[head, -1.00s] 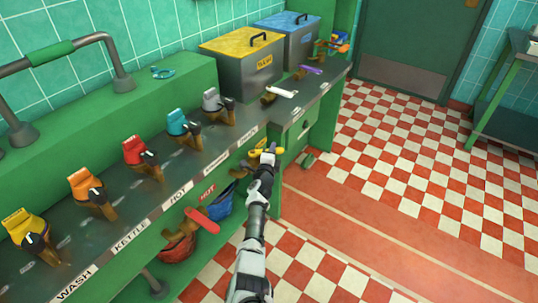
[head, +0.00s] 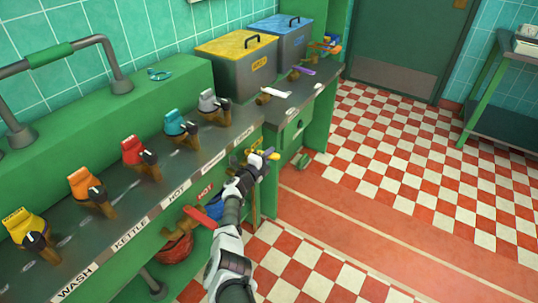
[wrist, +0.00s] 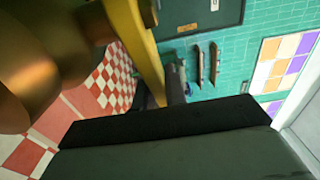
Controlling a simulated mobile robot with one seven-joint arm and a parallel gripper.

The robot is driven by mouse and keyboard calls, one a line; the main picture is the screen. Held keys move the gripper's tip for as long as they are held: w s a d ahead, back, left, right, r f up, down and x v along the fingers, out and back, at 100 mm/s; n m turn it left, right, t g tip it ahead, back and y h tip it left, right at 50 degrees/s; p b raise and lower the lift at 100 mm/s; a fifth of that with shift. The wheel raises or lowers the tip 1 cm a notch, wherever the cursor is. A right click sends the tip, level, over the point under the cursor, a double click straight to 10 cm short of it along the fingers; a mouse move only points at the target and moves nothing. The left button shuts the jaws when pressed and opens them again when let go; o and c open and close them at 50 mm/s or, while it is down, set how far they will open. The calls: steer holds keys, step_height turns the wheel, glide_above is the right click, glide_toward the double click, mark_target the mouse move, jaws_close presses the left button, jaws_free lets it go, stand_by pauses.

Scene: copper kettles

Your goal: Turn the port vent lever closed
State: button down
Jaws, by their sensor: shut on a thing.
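A yellow lever (head: 273,156) shows under the front edge of the counter, near its right end. In the wrist view its yellow bar (wrist: 138,45) runs down from the top beside a rounded brass body (wrist: 45,60). My gripper (head: 260,162) is shut on this yellow lever. One dark finger (wrist: 170,120) fills the lower part of the wrist view. A red lever (head: 202,217) sits further left below the counter, partly behind my arm. No readable label shows which lever is the port vent one, and the grip itself is partly hidden.
Several coloured dispensers, such as the red one (head: 135,150), line the counter (head: 110,215). A yellow-lidded bin (head: 238,68) and a blue-lidded bin (head: 285,42) stand behind. The checkered floor (head: 400,170) on the right is clear.

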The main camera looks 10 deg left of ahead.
steer(key=shift+d+r, duration=0.1)
steer(key=c, duration=1.4)
jaws_free()
steer(key=shift+c, duration=0.2)
